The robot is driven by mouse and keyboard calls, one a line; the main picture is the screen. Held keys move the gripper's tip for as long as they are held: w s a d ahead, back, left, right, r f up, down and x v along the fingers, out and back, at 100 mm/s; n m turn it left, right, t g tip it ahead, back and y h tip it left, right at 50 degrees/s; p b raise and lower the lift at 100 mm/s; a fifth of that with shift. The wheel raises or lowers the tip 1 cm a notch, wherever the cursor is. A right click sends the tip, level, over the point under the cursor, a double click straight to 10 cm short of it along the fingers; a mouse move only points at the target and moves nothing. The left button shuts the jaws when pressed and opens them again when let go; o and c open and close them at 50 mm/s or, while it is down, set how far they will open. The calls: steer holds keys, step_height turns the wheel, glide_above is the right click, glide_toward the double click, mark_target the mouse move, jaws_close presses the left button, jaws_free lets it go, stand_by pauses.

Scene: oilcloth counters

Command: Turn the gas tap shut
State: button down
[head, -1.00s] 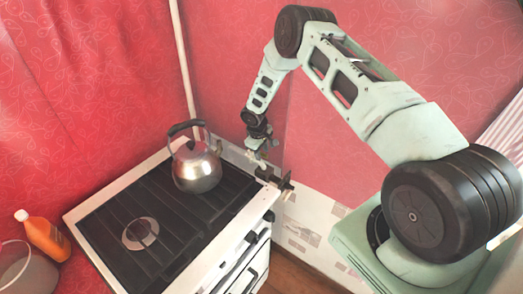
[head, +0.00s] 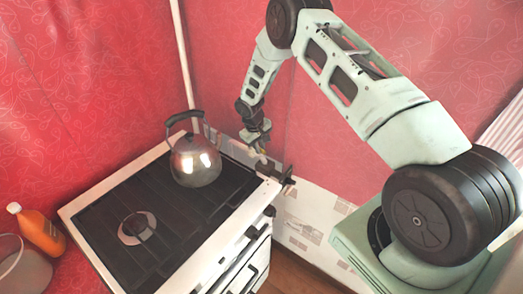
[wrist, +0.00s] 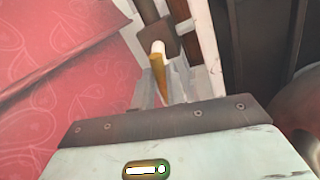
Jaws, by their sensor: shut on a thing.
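The gas tap's yellow handle (wrist: 158,75) shows in the wrist view, pointing toward me from a brown fitting (wrist: 160,38) on a pipe. My gripper (wrist: 165,85) is at the handle and shut on it; the fingertips' contact is partly hidden.
The white stove (head: 215,262) with a black top stands close to my gripper. A steel kettle (head: 195,162) sits on its back part. An orange bottle (head: 42,232) and a pot (head: 22,270) are at the left. Red walls close in behind.

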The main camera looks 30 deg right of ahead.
steer(key=w+a+m+g+y+b, duration=0.1)
steer(key=a+m+b, duration=0.4)
steer(key=m+b, duration=0.5)
steer(key=shift+w+a+m+g+b, duration=0.35)
steer(key=shift+w+m+g, duration=0.25)
steer(key=shift+w+m, duration=0.55)
steer(key=c, duration=1.4)
jaws_free()
steer(key=shift+r, duration=0.1)
step_height(320, 180, up, 17)
steer(key=w+a+b, duration=0.2)
steer(key=b, duration=0.1)
steer(key=shift+w, duration=0.3)
